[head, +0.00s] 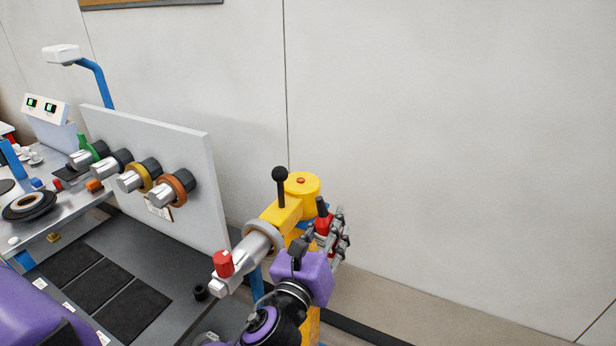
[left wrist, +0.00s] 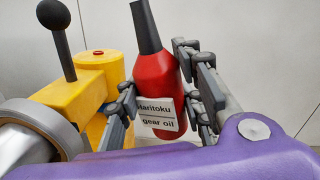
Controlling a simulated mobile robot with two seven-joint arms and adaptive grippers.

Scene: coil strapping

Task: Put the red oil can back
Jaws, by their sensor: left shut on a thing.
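The red oil can (left wrist: 157,70) is upright in the left wrist view, with a dark spout and a white label reading "Maritoku gear oil". My left gripper (head: 336,232) is shut on it, with fingers on both sides of its body in the left wrist view (left wrist: 165,95). In the head view the can (head: 322,222) is mostly hidden behind the fingers; its dark spout and red shoulder show. The can is just right of a yellow machine (head: 302,187). Whether its base touches anything is hidden. My right gripper is not in view.
The yellow machine has a black-knobbed lever (head: 280,174) and a grey cylinder with a red knob (head: 223,263). A grey panel (head: 190,215) with several coloured rings stands left. A bench (head: 75,225) lies beyond. The wall side at right is clear.

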